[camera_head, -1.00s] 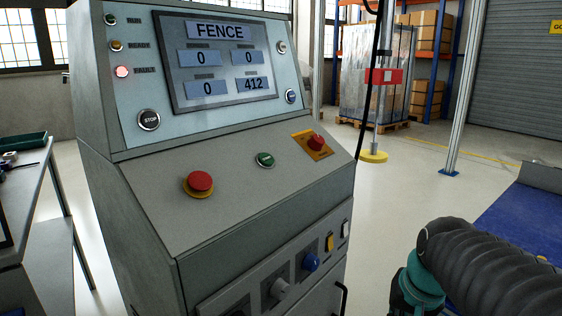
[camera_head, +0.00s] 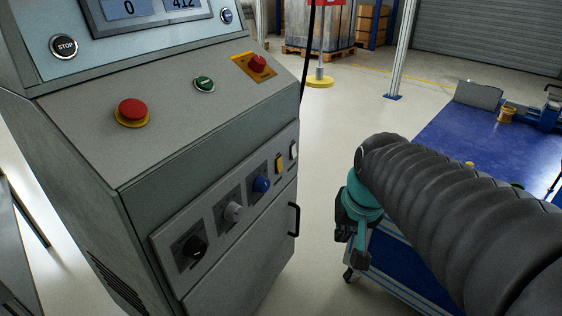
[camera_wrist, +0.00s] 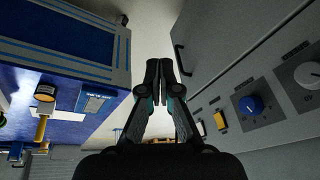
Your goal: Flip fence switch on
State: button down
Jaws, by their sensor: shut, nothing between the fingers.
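The grey control cabinet (camera_head: 100,140) has a lower front panel with a black knob (camera_head: 193,248), a grey-white knob (camera_head: 234,211), a blue knob (camera_head: 262,184), a yellow switch (camera_head: 279,163) and a white switch (camera_head: 294,150).
The sloped top carries a red mushroom button (camera_head: 132,110), a green button (camera_head: 204,84) and a red rotary switch (camera_head: 258,64). A black door handle (camera_head: 294,220) sticks out below the panel. A blue-topped table (camera_head: 430,150) stands right, behind my arm. Floor between is clear.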

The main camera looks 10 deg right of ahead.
aim_at(280, 165)
jog(key=w+d+m+y+b, duration=0.1)
jog(key=w+d+m+y, duration=0.1)
jog(key=w+m, duration=0.45)
jog(key=w+d+m+y+b, duration=0.1)
jog(key=w+d+m, duration=0.2)
jog(key=w+m, duration=0.3)
jog(key=w+a+r+m+t+y, duration=0.1)
jog(key=w+a+r+m+y, duration=0.2)
jog(key=w+r+m, duration=0.45)
jog(key=w+a+f+m+b, duration=0.1)
jog(key=a+f, duration=0.1)
jog(key=w+a+f+m+b, duration=0.1)
jog(key=w+a+f, duration=0.1)
jog(key=a+f, duration=0.1)
jog(key=w+a+f+m+b, duration=0.1)
jog(key=a+f, duration=0.1)
jog(key=f, duration=0.1)
jog(key=shift+w+a+f, duration=0.15)
jog(key=shift+w+f, duration=0.1)
jog(key=shift+w, duration=0.15)
